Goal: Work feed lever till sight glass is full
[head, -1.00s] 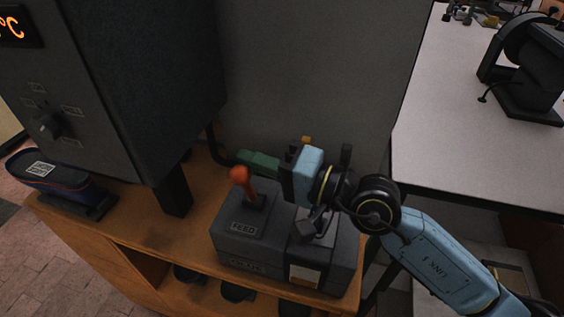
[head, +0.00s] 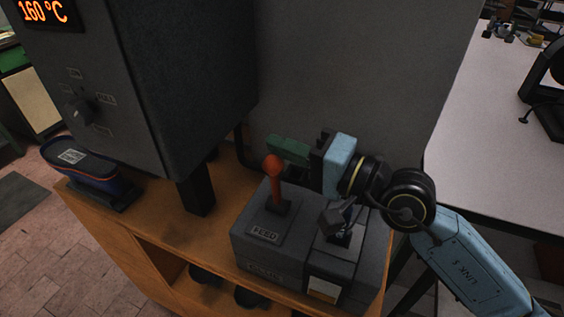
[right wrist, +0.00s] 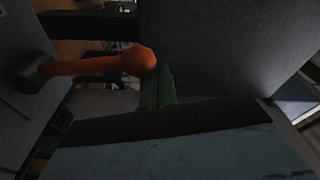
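The feed lever (head: 275,181) is an orange-red stick with a round knob, standing nearly upright on a dark grey box (head: 262,262) marked FEED. A small framed pale window (head: 325,290), amber along its bottom, is on the box's front and looks like the sight glass. My right gripper (head: 288,150) has green fingers that lie right by the lever's knob, on its far right side. In the right wrist view the knob (right wrist: 138,60) sits at the tips of the green fingers (right wrist: 157,88), which look shut together. Contact is not clear. My left gripper is not in view.
The box stands on a wooden bench (head: 150,225). A large dark press housing (head: 165,80) with a 160 °C display (head: 45,10) rises at left. A dark shoe-shaped piece (head: 85,175) lies below it. A pale table (head: 480,130) is at right.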

